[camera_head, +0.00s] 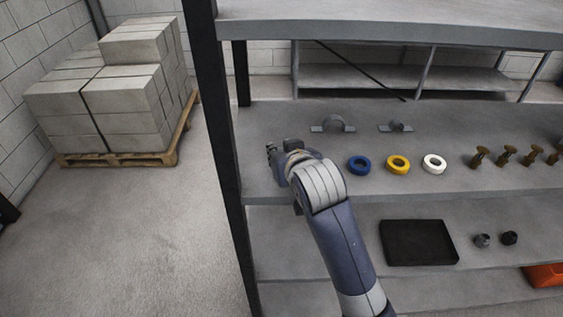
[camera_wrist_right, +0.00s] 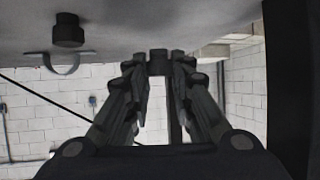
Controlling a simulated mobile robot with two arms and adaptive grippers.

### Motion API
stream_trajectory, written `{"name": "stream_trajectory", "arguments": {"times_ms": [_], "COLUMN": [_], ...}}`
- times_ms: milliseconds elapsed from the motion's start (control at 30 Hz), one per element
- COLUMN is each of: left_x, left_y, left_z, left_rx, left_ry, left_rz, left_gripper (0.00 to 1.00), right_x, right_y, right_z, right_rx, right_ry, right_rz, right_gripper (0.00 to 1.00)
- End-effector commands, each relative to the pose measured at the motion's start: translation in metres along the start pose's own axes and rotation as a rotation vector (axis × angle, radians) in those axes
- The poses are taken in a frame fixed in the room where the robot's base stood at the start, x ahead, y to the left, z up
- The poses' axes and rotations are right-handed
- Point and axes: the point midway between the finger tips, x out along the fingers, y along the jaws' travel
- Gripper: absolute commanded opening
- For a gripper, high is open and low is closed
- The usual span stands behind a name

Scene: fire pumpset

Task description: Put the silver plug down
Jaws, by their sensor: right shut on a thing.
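My right gripper (camera_head: 272,152) is over the left end of the middle shelf (camera_head: 290,185), close to the dark upright post. Its arm reaches up from the bottom of the head view. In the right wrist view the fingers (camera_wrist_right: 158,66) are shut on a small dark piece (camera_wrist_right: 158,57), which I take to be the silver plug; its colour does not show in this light. The hand largely hides it in the head view. I cannot tell whether it touches the shelf. My left gripper is out of view.
Two pipe clamps (camera_head: 333,124) (camera_head: 396,126), a blue ring (camera_head: 359,165), a yellow ring (camera_head: 398,165), a white ring (camera_head: 434,163) and brass fittings (camera_head: 507,155) share this shelf. A dark fitting (camera_wrist_right: 68,30) shows near a clamp in the wrist view. Below lies a black tray (camera_head: 418,242).

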Motion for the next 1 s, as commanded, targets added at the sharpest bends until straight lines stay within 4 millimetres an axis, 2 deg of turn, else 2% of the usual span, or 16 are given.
{"name": "stream_trajectory", "arguments": {"times_ms": [67, 300, 700, 733, 800, 1000], "left_x": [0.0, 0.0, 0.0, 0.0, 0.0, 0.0], "left_y": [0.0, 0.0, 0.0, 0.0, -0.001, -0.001], "left_z": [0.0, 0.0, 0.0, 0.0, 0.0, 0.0], "left_rx": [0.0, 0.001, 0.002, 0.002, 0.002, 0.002], "left_ry": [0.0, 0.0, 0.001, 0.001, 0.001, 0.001], "left_rz": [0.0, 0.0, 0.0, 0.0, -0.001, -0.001], "left_gripper": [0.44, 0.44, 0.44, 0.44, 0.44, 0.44], "right_x": [0.004, 0.018, 0.021, 0.021, 0.021, 0.021], "right_y": [0.0, 0.001, 0.0, 0.0, 0.0, 0.0], "right_z": [-0.001, 0.026, 0.031, 0.032, 0.031, 0.031], "right_rx": [0.0, 0.0, 0.0, 0.0, 0.0, 0.0], "right_ry": [0.0, -0.002, 0.001, 0.0, 0.0, 0.0], "right_rz": [0.0, 0.001, 0.0, 0.0, 0.0, 0.0], "right_gripper": [0.0, 0.0, 0.0, 0.26, 0.42, 0.42]}}
